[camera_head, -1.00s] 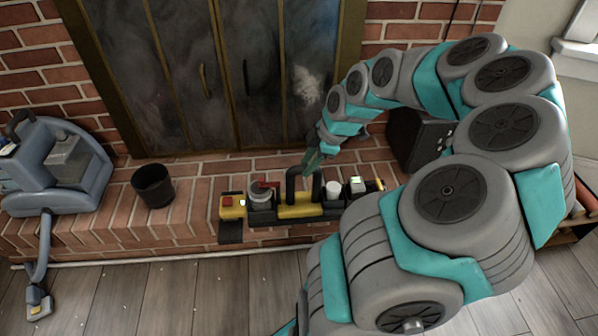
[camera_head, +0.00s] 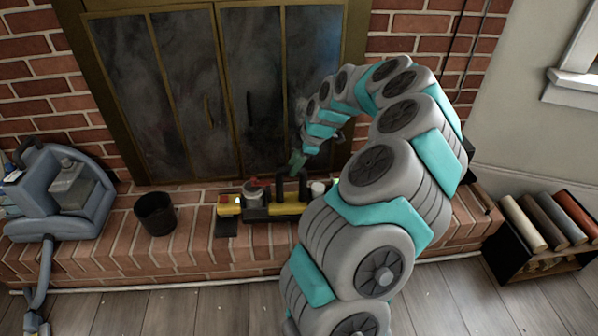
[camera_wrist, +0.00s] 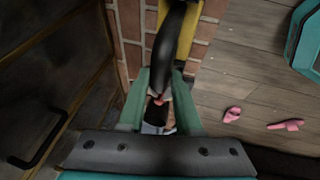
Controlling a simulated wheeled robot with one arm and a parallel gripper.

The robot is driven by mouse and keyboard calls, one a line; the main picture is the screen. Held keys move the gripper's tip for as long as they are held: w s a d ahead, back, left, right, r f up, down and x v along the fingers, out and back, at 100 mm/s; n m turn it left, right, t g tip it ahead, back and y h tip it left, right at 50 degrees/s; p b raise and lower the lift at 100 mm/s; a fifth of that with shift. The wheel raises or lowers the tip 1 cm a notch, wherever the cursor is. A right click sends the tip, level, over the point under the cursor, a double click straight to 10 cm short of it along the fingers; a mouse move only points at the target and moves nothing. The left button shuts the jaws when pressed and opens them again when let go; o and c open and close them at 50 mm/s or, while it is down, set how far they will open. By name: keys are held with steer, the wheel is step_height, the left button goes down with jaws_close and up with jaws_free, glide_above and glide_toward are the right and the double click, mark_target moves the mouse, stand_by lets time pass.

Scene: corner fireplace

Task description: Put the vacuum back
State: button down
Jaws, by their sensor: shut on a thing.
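A yellow-and-black device (camera_head: 228,205) with a black curved handle is in front of the fireplace doors, over the brick hearth. My gripper (camera_head: 297,160) is at its handle from above. In the wrist view my green fingers (camera_wrist: 165,85) are shut on the black handle (camera_wrist: 170,45). My arm hides the device's right end. I cannot tell whether its underside touches the bricks. A blue-grey vacuum-like machine (camera_head: 40,200) with a hose stands at the hearth's left end, apart from my gripper.
A black bucket (camera_head: 156,213) stands on the brick hearth (camera_head: 190,262) between the machine and the device. Pink slippers (camera_wrist: 285,125) lie on the wooden floor, which has clear room.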

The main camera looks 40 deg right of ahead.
steer(key=shift+w+d+f+p, duration=0.25)
steer(key=shift+w+f, duration=0.45)
steer(key=shift+f, duration=0.25)
steer(key=shift+w+d+f+p, duration=0.2)
steer(key=shift+w+f, duration=0.45)
steer(key=shift+f, duration=0.25)
steer(key=c, duration=0.6)
jaws_free()
